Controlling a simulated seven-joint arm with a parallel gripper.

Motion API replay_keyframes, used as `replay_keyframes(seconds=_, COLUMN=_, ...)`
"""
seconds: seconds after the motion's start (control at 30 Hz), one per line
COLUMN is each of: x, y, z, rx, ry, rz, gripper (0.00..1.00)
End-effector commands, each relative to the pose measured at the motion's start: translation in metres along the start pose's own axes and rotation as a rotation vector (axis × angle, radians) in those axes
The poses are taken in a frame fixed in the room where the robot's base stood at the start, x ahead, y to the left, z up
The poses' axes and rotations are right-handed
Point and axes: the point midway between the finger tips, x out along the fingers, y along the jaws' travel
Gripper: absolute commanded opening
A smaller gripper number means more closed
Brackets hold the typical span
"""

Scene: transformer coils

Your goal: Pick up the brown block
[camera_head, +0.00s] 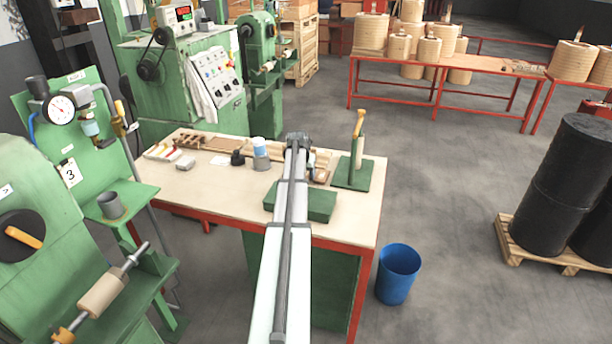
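My arm reaches from the bottom of the head view out over the wooden-topped workbench (215,187). Its dark end, with my gripper (314,171), is over the back right part of the bench; the fingers are small and partly hidden by the arm, so I cannot tell if they are open or shut. A small brown block-like piece (321,175) shows just right of the arm, close to the gripper. I cannot tell whether they touch. Other brown wooden pieces (190,141) lie along the bench's back edge.
A green stand with a yellow-topped lever (357,150) is right of the gripper. A green block-like base (320,206) lies under the arm. A blue-white cup (260,148) stands left of it. A blue bin (398,273) is on the floor; the bench's front left is clear.

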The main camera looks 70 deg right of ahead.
Motion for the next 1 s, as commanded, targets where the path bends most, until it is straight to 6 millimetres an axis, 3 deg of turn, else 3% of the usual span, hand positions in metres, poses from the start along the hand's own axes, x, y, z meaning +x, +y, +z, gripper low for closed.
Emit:
replay_keyframes(seconds=0.43, x=0.0, y=0.0, z=0.0, rx=0.0, ry=0.0, rz=0.0, gripper=0.16)
replay_keyframes(seconds=0.77, x=-0.006, y=0.0, z=-0.003, rx=0.0, ry=0.0, rz=0.0, gripper=0.16)
replay_keyframes(seconds=1.0, x=-0.038, y=0.0, z=-0.016, rx=0.0, ry=0.002, rz=0.0, gripper=0.16)
